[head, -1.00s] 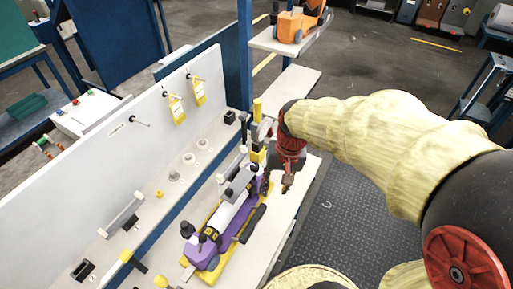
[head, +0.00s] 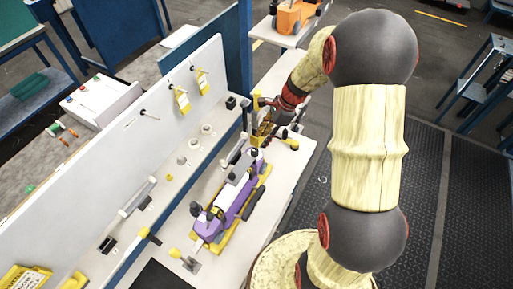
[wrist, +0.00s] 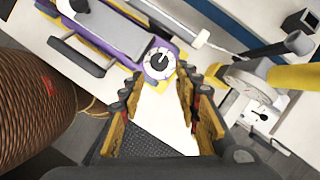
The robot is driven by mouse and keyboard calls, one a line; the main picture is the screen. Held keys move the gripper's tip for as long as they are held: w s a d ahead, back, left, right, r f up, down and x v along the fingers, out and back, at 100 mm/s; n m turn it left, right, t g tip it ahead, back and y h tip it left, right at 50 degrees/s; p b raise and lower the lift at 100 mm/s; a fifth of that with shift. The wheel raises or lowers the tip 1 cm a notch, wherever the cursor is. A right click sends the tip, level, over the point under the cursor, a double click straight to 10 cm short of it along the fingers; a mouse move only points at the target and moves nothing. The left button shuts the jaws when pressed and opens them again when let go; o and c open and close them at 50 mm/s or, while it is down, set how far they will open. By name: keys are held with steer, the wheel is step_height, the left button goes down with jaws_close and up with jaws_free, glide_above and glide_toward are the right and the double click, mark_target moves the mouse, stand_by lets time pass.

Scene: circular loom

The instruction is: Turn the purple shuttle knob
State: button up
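The purple and white shuttle (head: 228,206) lies on a yellow base on the grey bench, left of my arm in the head view. In the wrist view its purple end (wrist: 151,70) carries a round white dial with a dark knob (wrist: 159,66) at its centre. My gripper (wrist: 160,92) is open and empty. The dial shows just beyond the gap between its fingertips, with no visible contact. In the head view my gripper (head: 264,122) is above the far end of the shuttle; the dial is hard to make out there.
A yellow post and a grey round part (wrist: 250,82) stand to the right in the wrist view. A white pegboard panel (head: 110,150) with yellow tags rises along the bench's left side. Dark matting (head: 450,200) covers the floor at right.

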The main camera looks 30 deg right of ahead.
mark_target(255, 150)
steer(key=x, duration=0.7)
steer(key=shift+a+f+b, duration=0.1)
steer(key=shift+f+b, duration=0.2)
steer(key=shift+f, duration=0.1)
steer(key=c, duration=0.3)
jaws_close()
